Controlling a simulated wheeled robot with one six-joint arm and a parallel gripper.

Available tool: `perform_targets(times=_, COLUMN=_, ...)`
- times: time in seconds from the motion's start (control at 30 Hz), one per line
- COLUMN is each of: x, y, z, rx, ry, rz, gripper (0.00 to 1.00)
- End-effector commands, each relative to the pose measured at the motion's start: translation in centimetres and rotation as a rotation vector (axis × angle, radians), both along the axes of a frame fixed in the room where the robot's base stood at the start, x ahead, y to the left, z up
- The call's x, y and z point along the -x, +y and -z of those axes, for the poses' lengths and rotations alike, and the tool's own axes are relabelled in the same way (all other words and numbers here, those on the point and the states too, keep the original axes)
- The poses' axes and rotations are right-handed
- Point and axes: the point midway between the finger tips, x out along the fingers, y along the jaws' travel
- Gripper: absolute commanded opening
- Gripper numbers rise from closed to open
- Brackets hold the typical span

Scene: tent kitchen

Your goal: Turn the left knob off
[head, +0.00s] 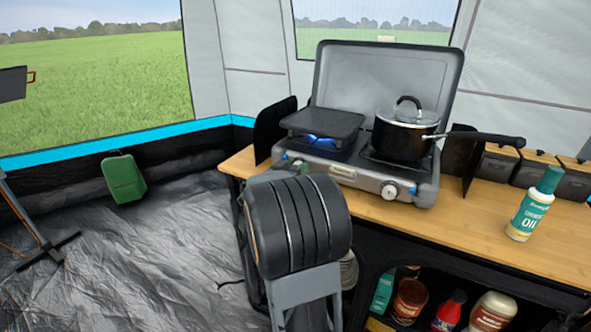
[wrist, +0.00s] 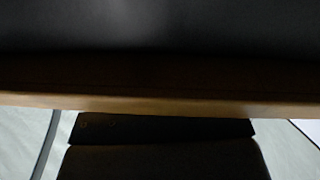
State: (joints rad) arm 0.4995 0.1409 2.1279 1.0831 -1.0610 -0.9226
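The grey camping stove (head: 350,174) stands on the wooden counter with its lid up. A blue flame (head: 322,138) burns under the flat dark griddle (head: 322,122) on the left burner. The right knob (head: 389,190) is clear to see on the stove's front. The left knob's area is mostly hidden behind my arm, so its setting cannot be read. In the wrist view a dark block fills the bottom middle; I cannot make out fingertips or any grip.
A lidded black pot (head: 402,134) sits on the right burner, its handle pointing right. A green-capped oil bottle (head: 534,204) stands on the wooden counter (head: 465,222) at right. Several bottles and jars fill the shelf below. A green case (head: 123,178) stands on the floor at left.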

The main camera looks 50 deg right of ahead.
Motion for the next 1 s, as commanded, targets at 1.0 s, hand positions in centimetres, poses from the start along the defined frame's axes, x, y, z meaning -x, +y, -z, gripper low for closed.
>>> perform_targets(times=1.0, x=0.04, y=0.03, z=-0.07, rx=-0.100, ry=-0.406, rz=0.000, gripper=0.13)
